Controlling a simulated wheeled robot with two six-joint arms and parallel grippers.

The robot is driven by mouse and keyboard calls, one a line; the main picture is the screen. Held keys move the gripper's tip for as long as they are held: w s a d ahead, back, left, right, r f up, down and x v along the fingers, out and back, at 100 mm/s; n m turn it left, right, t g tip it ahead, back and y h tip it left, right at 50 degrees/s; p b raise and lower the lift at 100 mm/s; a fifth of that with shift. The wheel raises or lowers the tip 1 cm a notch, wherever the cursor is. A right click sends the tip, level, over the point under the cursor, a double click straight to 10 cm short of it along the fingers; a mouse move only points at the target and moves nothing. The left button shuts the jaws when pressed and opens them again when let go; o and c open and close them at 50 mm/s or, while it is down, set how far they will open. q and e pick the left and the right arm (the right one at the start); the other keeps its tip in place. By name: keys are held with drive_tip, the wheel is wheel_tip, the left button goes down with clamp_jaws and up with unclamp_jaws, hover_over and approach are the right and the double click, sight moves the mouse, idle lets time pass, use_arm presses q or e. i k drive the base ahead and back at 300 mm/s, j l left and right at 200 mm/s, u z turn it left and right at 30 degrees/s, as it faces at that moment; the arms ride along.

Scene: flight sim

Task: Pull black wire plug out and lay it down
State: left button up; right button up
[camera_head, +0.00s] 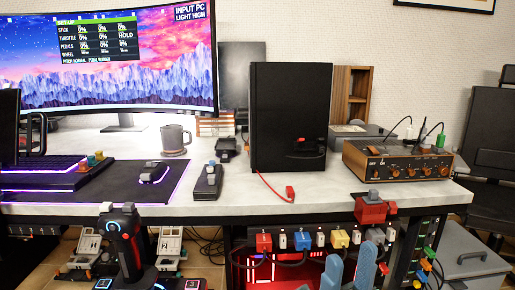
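A wood-sided control box (400,163) with several orange knobs stands at the right end of the desk. Thin wires rise from its top, with a white plug (408,131), a green plug (440,139) and a dark plug (422,134) between them. The dark one looks like the black wire plug; it is small, and I cannot tell how deep it sits. My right gripper (349,272) shows its blue fingers at the bottom edge, below the desk front. The fingers are apart with nothing seen between them. The box is well above it. My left gripper is not in view.
A red plug (290,192) on a red wire lies on the desk (330,195) near the front edge, by a black case (290,110). Coloured connectors line a rail under the desk edge. A black joystick (128,240) stands at lower left. Bare desk lies left of the control box.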

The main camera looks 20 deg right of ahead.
sight(320, 147)
drive_tip(key=i+j+z, duration=0.15)
drive_tip(key=j, duration=0.2)
drive_tip(key=i+j+z, duration=0.2)
drive_tip(key=j, duration=0.15)
drive_tip(key=j+z, duration=0.5)
drive_tip(key=z, duration=0.2)
drive_tip(key=j+z, duration=0.35)
drive_tip(key=i+l, duration=0.05)
drive_tip(key=l, duration=0.05)
